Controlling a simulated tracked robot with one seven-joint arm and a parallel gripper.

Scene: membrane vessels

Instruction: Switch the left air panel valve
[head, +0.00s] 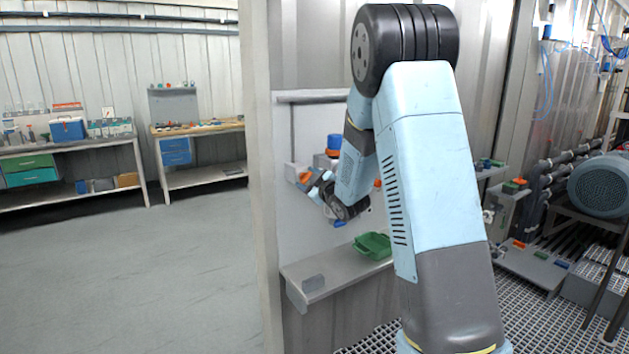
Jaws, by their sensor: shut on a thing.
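The air panel (297,135) is a pale board on the wall behind my arm. An orange valve handle (304,177) shows at its left side, next to a small pale block. My gripper (312,184) is at this left valve, with its jaws closed on it; the fingertips are small and partly hidden by my wrist. Another orange part (377,183) shows to the right, at the edge of my forearm. A blue-and-orange fitting (334,144) sits above the gripper. My arm hides much of the panel's middle and right.
A wall edge (262,180) stands just left of the panel. Workbenches are far left across open floor. Pipes and a motor (600,187) are at right.

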